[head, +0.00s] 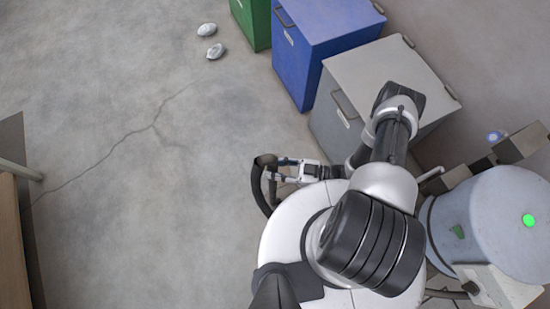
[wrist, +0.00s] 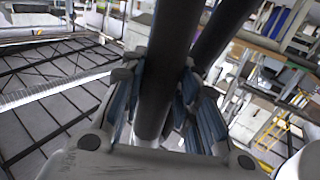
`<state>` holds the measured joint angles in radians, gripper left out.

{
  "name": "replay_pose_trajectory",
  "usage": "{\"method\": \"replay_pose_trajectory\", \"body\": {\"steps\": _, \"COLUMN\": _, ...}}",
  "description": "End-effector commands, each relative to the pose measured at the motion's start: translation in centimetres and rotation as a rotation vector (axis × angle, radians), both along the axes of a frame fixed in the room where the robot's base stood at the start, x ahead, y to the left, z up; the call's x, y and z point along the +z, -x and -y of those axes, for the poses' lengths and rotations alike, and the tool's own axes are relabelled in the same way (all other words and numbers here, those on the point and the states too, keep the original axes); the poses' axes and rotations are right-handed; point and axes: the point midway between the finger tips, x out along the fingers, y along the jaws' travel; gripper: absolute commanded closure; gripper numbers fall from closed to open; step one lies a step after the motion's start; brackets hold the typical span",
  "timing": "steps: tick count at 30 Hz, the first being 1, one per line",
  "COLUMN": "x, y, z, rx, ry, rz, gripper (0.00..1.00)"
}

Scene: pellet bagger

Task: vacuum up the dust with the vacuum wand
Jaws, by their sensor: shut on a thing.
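My gripper (head: 283,169) is shut on the vacuum wand (head: 263,165), a dark tube that bends over at its top, just left of my white base. In the wrist view, the blue-padded fingers of my gripper (wrist: 165,95) close around the dark tube of the wand (wrist: 172,45). A second dark tube runs beside it there. The wand's lower end is hidden in both views. I cannot make out the dust for certain; a faint darker patch (head: 238,98) shows on the concrete floor ahead.
Green (head: 252,22), blue (head: 322,45) and grey (head: 385,75) bins stand in a row at the upper right. Two small pale lumps (head: 211,40) lie on the floor. A grey drum (head: 490,225) with a green light stands right. Open floor lies left, with a wooden edge (head: 12,245) far left.

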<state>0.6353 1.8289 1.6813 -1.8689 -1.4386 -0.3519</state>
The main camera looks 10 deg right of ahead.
Motion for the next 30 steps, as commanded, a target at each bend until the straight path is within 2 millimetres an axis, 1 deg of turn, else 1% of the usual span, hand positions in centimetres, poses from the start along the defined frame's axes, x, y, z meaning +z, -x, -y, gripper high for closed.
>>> {"method": "replay_pose_trajectory", "body": {"steps": 30, "x": 0.1, "y": -6.6, "z": -1.9, "rx": 0.001, "ry": -0.001, "rz": 0.003, "gripper": 1.00}}
